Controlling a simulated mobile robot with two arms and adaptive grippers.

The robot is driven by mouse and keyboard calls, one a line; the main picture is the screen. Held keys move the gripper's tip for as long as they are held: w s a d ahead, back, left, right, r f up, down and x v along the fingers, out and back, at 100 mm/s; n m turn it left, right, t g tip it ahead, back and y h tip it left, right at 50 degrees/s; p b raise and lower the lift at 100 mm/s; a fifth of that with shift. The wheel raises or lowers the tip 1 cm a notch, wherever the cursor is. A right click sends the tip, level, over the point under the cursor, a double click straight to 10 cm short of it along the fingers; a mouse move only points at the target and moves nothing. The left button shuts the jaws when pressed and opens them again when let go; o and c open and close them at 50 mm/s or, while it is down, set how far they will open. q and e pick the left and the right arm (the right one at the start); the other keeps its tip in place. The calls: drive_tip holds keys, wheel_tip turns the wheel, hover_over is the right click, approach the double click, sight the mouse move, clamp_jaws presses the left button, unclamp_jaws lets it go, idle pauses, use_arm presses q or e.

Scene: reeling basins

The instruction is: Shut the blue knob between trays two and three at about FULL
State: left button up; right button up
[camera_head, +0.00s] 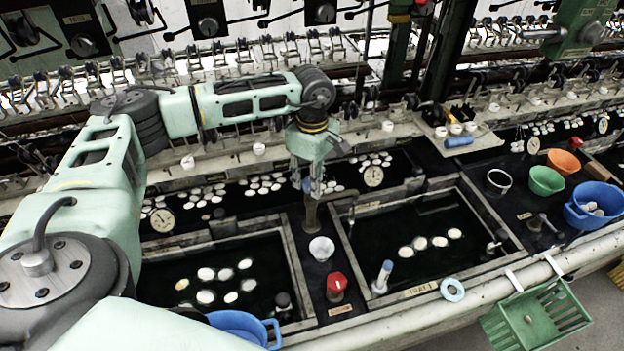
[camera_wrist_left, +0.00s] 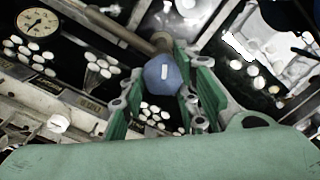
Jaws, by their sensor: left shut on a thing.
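The blue knob (camera_wrist_left: 166,76) shows in the left wrist view between green finger pads, with a pale mark on its face. It sits at the end of a brown metal pipe. In the head view only a bit of blue (camera_head: 306,184) shows beside the fingers, above the tap pipe between two dark trays. My left gripper (camera_head: 316,190) points down there, shut on the knob; the fingers (camera_wrist_left: 165,95) hide part of it. The left tray (camera_head: 297,270) and the right tray (camera_head: 345,240) hold dark water with white cocoons. My right gripper is not in view.
A red knob (camera_head: 336,286) and a white cup (camera_head: 321,248) stand on the divider below. A blue-topped stick (camera_head: 384,275) rises at the right tray's corner. Green (camera_head: 546,180), orange (camera_head: 564,162) and blue bowls (camera_head: 597,203) stand at right.

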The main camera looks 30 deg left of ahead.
use_arm(q)
drive_tip(key=shift+w+r+m+b, duration=0.25)
drive_tip(key=shift+w+m+b, duration=0.05)
drive_tip(key=shift+m+b, duration=1.8)
drive_tip(key=shift+b, duration=0.05)
drive_tip(key=shift+d+r+m+b, duration=0.1)
drive_tip(key=shift+m+b, duration=0.3)
idle(2.4)
idle(0.8)
drive_tip(key=o, duration=0.8)
drive_tip(key=shift+o, duration=1)
drive_tip(key=shift+f, duration=0.2)
